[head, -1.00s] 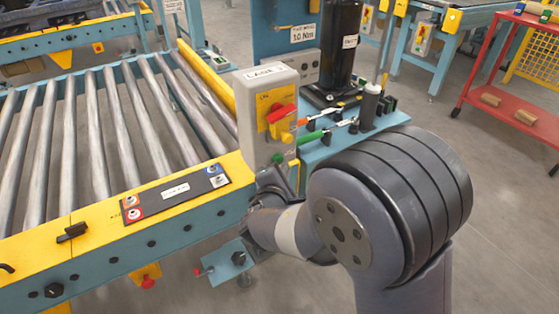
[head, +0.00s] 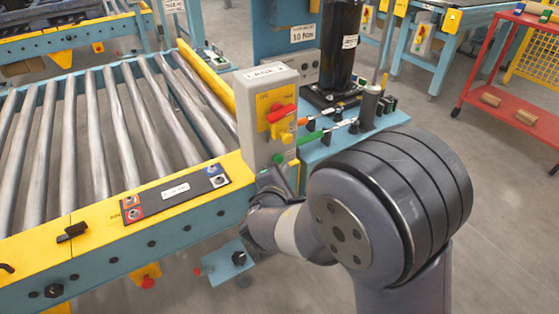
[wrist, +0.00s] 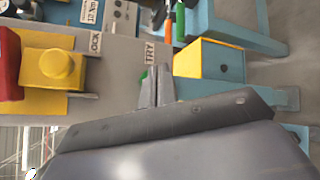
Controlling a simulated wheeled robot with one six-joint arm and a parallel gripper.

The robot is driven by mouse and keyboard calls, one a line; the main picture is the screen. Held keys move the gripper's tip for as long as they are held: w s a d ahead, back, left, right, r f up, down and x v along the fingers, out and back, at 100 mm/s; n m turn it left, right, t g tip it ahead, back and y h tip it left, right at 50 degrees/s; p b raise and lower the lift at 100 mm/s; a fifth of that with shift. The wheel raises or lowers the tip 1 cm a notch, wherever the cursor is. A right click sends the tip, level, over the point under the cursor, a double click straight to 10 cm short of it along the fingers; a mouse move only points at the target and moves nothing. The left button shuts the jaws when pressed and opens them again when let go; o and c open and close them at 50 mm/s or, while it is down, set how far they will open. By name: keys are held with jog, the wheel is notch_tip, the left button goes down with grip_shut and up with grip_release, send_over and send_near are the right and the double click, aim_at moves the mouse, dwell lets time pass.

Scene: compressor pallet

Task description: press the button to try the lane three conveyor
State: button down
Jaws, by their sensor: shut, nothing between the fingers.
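The grey control box (head: 252,112) labelled lane 3 stands at the conveyor's right corner. It carries a red handle (head: 280,113) on a yellow plate, and low down a green button (head: 278,158). In the wrist view a TRY label (wrist: 150,53) sits beside my shut, empty gripper (wrist: 157,75). A bit of green button (wrist: 144,75) shows at the fingertips; the fingers hide most of it. I cannot tell whether they touch it. In the head view my gripper's body (head: 271,188) is just below the button, with its fingertips unclear.
The roller conveyor (head: 196,223) lies left, with a small button panel on its yellow rail. A blue bench (head: 330,148) with green- and orange-handled tools and a black cylinder (head: 340,50) stands behind the box. A red cart (head: 500,108) is far right; open floor lies between.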

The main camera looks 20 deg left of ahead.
jog(key=shift+w+a+b, duration=0.3)
jog(key=shift+a, duration=0.05)
jog(key=shift+w+a, duration=0.3)
jog(key=shift+a, duration=0.1)
dwell(0.9)
jog(key=shift+d+b, duration=0.1)
jog(key=shift+b, duration=0.2)
jog(key=shift+s+d+b, duration=0.45)
jog(key=shift+s+d, duration=0.15)
jog(key=shift+d, duration=0.05)
jog(key=s+d+b, duration=0.2)
jog(key=s+d, duration=0.1)
jog(key=shift+s+d, duration=0.15)
jog(key=shift+d, duration=0.25)
